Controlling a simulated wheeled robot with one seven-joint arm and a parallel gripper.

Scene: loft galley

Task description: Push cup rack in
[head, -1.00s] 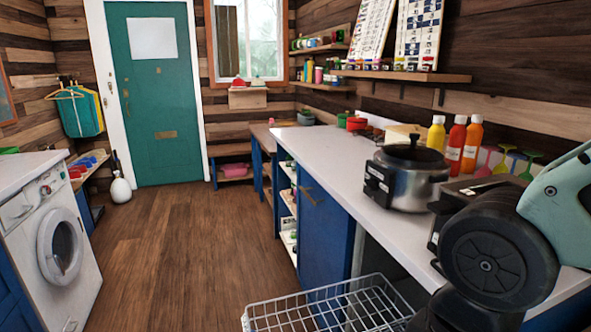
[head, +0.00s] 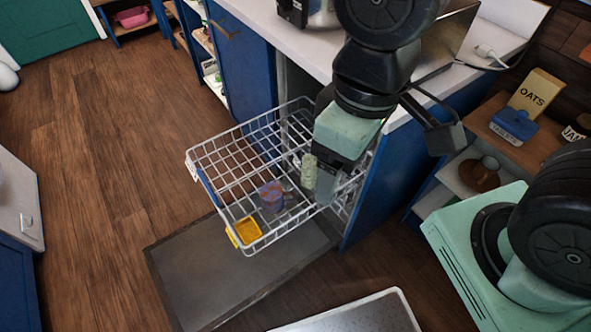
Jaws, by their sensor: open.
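The cup rack (head: 215,152) is a white wire basket, pulled out from under the counter beside a blue cabinet. It holds a purple patterned cup (head: 270,196), a yellow square dish (head: 247,230) and a pale green tumbler (head: 309,167). My gripper (head: 325,188) points down over the rack's right part, close to the tumbler. It is open; its fingertips are hard to make out, and I cannot tell whether they touch the rack or tumbler. My arm hides the rack's inner right end.
The dishwasher door (head: 240,275) lies folded down low beneath the rack. The white counter (head: 415,90) is above. The wooden floor (head: 110,190) at left is clear.

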